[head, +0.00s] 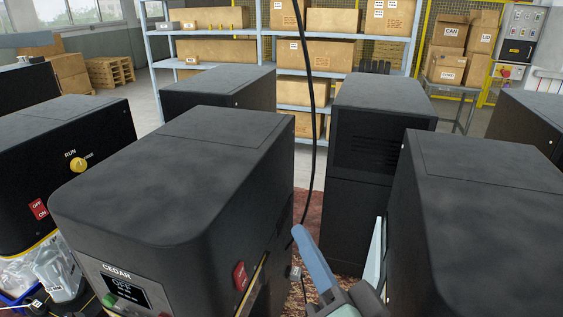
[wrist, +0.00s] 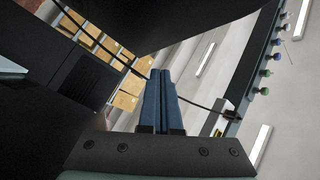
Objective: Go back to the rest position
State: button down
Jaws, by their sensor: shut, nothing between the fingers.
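In the wrist view my gripper (wrist: 162,80) shows as two blue fingers lying side by side, shut with nothing between them. The fingers point up in the picture, clear of any object I can make out. In the head view a blue and grey-green part of my arm shows at the bottom, in the gap between the black machine marked CEDAR (head: 190,180) and the black machine at the right (head: 490,200).
Another black machine (head: 378,130) stands behind the gap, and one with a yellow knob (head: 60,150) stands at the left. A black cable (head: 311,110) hangs down into the gap. Shelves with cardboard boxes (head: 215,50) are at the back. Free room around my arm is narrow.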

notch_tip(320, 180, up, 18)
jog(key=a+n+t+h, duration=0.2)
jog(key=n+t+h, duration=0.1)
jog(key=n+t, duration=0.2)
jog(key=s+r+n+t+h, duration=0.1)
jog(key=s+r+t, duration=0.1)
jog(key=r, duration=0.4)
jog(key=s+a+r+n+t+h, duration=0.1)
jog(key=s+r+t+h, duration=0.1)
jog(key=s+r, duration=0.2)
notch_tip(320, 180, up, 3)
jog(key=shift+s+a+f, duration=0.15)
jog(key=shift+s+a, duration=0.1)
jog(key=shift+s, duration=0.15)
dwell(1.0)
